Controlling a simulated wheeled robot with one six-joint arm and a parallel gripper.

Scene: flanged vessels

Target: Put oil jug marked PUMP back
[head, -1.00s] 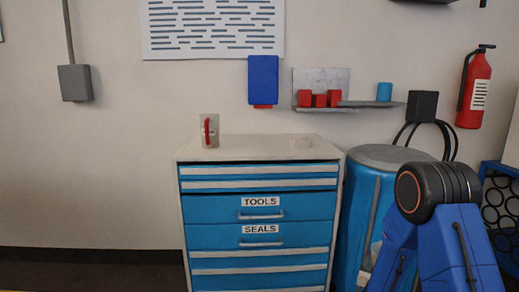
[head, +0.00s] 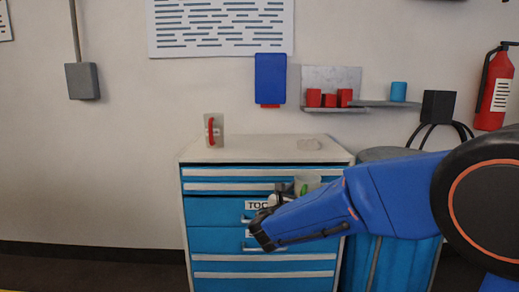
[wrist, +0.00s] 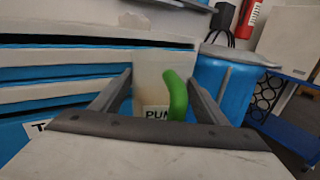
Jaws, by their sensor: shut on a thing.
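The oil jug marked PUMP (wrist: 150,85) is pale grey with a green handle, and its label is partly covered by the handle in the wrist view. My gripper (wrist: 162,80) has its two fingers on either side of the jug and is shut on it. In the head view the jug (head: 309,181) shows partly behind my arm, in front of the cabinet's upper drawers. My gripper (head: 286,192) is there too, mostly hidden by my wrist. A faint round mark (head: 308,144) lies on the right of the cabinet top.
The blue drawer cabinet (head: 215,212) has a pale top with clear room. A jug with a red handle (head: 218,126) stands at its back left. A wall shelf (head: 375,104) with red and blue cups is above right. A blue drum (head: 400,255) stands right of the cabinet.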

